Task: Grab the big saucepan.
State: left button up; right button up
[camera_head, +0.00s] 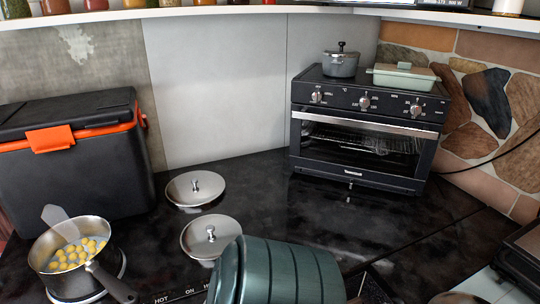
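A steel saucepan (48,246) stands at the lower left on a round burner. It holds several small yellow round pieces (72,258) and a pale spatula (55,217). Its dark handle (112,284) points to the lower right. A smaller grey lidded pot (340,65) stands on top of the oven, so the lower-left pan looks like the big one. Neither of my grippers shows in this view.
A black box with an orange latch (50,138) stands behind the saucepan. Two steel lids (195,187) lie on the dark counter (270,200). A teal ribbed object (285,274), unclear in kind, fills the bottom middle. A toaster oven (360,140) holds a green dish (404,77) on top.

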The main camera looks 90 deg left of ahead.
aim_at(76, 256)
jog(key=u, duration=4.15)
jog(key=j+z, duration=0.2)
jog(key=z, duration=0.4)
jog(key=j+z, duration=0.2)
jog(key=k+j+z, duration=0.15)
jog(key=j, duration=0.2)
jog(key=k+j+z, duration=0.2)
jog(key=k+j, duration=0.15)
jog(key=j, duration=0.25)
jog(key=k+j, duration=0.1)
jog(key=j, duration=0.3)
jog(key=k+j+z, duration=0.1)
jog(key=j, duration=0.3)
